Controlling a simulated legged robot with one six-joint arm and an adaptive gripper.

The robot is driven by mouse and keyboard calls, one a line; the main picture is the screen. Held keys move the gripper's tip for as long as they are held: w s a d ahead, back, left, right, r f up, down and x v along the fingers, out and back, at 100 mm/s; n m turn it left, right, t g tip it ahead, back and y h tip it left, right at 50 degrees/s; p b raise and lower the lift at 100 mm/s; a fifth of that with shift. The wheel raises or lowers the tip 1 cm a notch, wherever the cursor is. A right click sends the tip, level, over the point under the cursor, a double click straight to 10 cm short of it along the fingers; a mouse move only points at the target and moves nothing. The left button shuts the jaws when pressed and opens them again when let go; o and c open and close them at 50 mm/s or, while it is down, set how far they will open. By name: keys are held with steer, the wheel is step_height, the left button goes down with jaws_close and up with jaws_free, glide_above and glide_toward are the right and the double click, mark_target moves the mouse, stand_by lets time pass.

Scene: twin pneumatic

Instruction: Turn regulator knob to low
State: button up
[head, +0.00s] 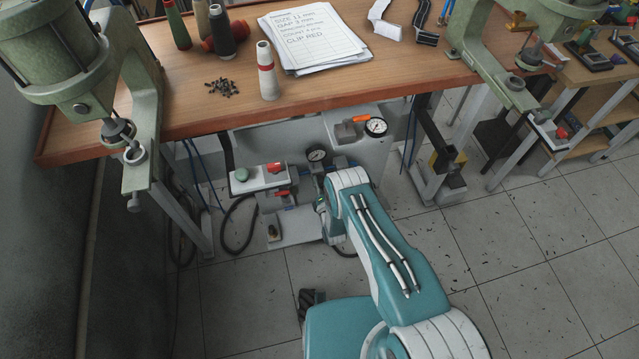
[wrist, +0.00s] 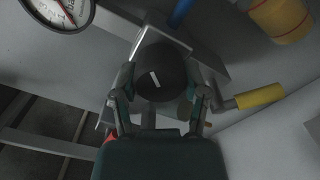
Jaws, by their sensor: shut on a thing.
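The regulator knob (wrist: 160,72) is a dark round knob with a short white mark on its face, in the middle of the wrist view. My gripper (wrist: 162,92) is shut on the knob, with one finger at its left side and one at its right. The white mark is slightly tilted from upright. A pressure gauge (wrist: 62,10) with a red needle shows at the upper left of the wrist view. In the head view my arm hides the knob and my gripper; a gauge (head: 317,155) shows just above the arm's end.
A yellow-sleeved lever (wrist: 260,96) is close to the right of my gripper.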

steer(key=n, duration=0.4)
steer(key=shift+s+f+n, duration=0.2)
steer(key=shift+f+n, duration=0.1)
steer(key=shift+f, duration=0.05)
steer(key=shift+s+f+n, duration=0.1)
steer(key=shift+n, duration=1.7)
steer(key=shift+d, duration=0.1)
steer(key=o, duration=1.1)
steer(key=shift+o, duration=0.2)
steer(key=shift+w+r, duration=0.2)
steer(key=shift+s, duration=0.1)
steer(key=v, duration=1.1)
steer(key=shift+s, duration=0.4)
steer(key=shift+d, duration=0.1)
